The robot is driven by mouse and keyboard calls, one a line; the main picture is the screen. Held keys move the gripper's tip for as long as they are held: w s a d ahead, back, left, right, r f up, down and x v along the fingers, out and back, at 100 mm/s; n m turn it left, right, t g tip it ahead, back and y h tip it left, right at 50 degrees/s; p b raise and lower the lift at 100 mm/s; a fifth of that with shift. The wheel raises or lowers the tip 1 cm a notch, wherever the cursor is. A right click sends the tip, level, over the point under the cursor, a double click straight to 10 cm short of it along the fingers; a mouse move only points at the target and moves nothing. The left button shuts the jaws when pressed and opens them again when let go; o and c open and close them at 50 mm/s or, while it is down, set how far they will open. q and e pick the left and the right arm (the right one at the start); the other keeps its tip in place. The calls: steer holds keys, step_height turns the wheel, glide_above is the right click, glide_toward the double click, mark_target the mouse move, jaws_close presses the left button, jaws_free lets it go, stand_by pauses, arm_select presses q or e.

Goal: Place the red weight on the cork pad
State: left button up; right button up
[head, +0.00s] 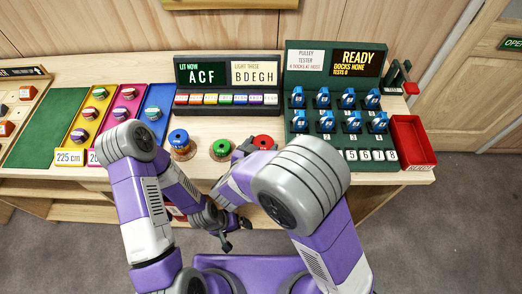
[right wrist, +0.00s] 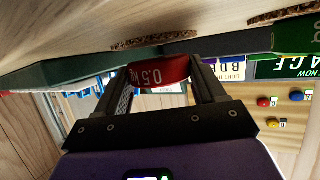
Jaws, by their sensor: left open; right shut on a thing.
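The red weight (head: 263,142), marked 0.5 kg, is between the fingers of my right gripper (head: 246,147). In the right wrist view the red weight (right wrist: 158,73) sits between both fingertips, and the picture is upside down. A cork pad (right wrist: 154,41) shows there edge-on at the table top, close to the weight, with a narrow gap between them. In the head view my arm and the weight hide this pad. My left gripper (head: 226,233) is open and empty, low in front of the table's front edge.
A green weight (head: 221,149) and a blue weight (head: 180,144) stand left of the red one. Behind are a sign board with coloured blocks (head: 228,99) and a pulley tester (head: 333,128). A red tray (head: 413,165) is at the right end. Coloured lanes (head: 120,104) lie left.

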steer(key=shift+f, duration=0.55)
steer(key=shift+f, duration=0.1)
